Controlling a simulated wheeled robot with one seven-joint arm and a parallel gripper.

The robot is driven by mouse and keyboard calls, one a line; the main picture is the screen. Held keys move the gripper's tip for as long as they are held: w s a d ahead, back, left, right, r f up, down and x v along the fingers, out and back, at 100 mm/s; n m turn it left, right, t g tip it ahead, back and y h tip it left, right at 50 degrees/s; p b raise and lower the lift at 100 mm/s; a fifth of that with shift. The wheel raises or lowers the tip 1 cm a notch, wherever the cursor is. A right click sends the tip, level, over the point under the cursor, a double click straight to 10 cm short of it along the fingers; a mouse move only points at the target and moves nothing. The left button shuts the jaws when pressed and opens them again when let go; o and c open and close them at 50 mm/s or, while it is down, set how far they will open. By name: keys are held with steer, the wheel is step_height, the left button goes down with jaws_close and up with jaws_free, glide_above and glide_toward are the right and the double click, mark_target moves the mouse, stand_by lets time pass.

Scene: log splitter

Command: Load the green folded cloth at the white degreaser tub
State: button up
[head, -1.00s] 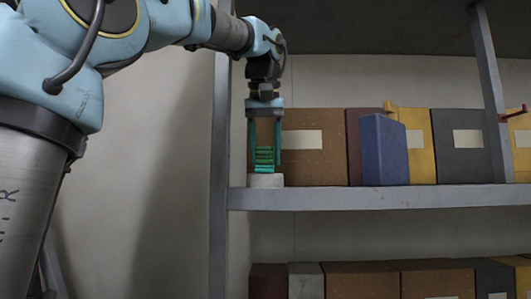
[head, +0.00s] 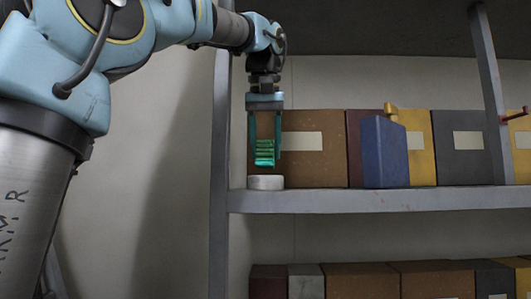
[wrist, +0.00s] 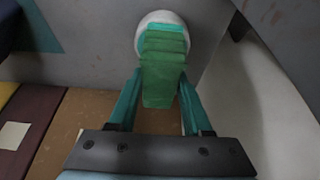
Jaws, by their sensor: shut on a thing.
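My gripper (head: 264,160) points down at the left end of the upper shelf, its two teal fingers shut on the green folded cloth (head: 264,151). The cloth is a stack of folds and hangs between the fingers. The white degreaser tub (head: 265,182) is a low round tub standing on the shelf directly below, with a small gap between it and the cloth. In the wrist view the cloth (wrist: 163,78) lies between the fingers and covers part of the tub (wrist: 152,20). The inside of the tub is hidden.
The upper shelf (head: 380,200) has a grey upright post (head: 220,130) close left of the tub. A brown box (head: 315,160) stands right behind my gripper. A blue binder (head: 385,152) sticks out further right, among yellow and grey boxes.

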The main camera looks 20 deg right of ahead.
steer(key=shift+r, duration=2.55)
